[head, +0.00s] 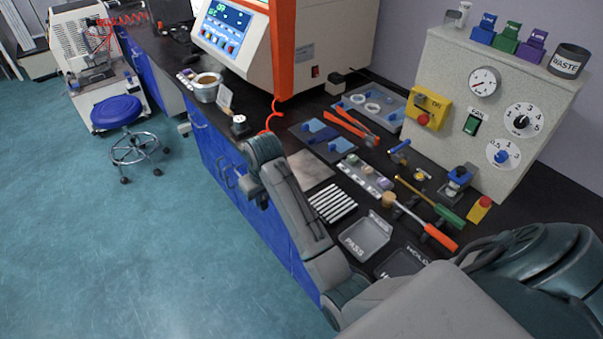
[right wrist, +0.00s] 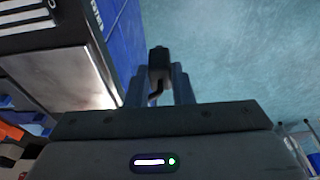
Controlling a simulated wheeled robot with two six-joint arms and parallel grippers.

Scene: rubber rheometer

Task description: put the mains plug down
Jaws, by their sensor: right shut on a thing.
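My right gripper (head: 255,189) points down beside the front edge of the dark bench, in front of the blue cabinets. In the right wrist view its two fingers (right wrist: 160,88) are shut on the mains plug (right wrist: 159,62), a small black block with a short dark lead curving back between the fingers. The plug also shows as a small dark shape in the head view (head: 262,200). Teal floor and the blue cabinet front lie behind it, so it is held clear of the bench top. My left gripper is not in view.
A bare metal plate (head: 311,169) lies on the bench near the edge. Close by are a striped rack (head: 333,203), a PASS tray (head: 366,238) and several tools. The large rheometer (head: 250,45) stands behind, with an orange cord (head: 275,112). A blue stool (head: 117,111) stands on the floor.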

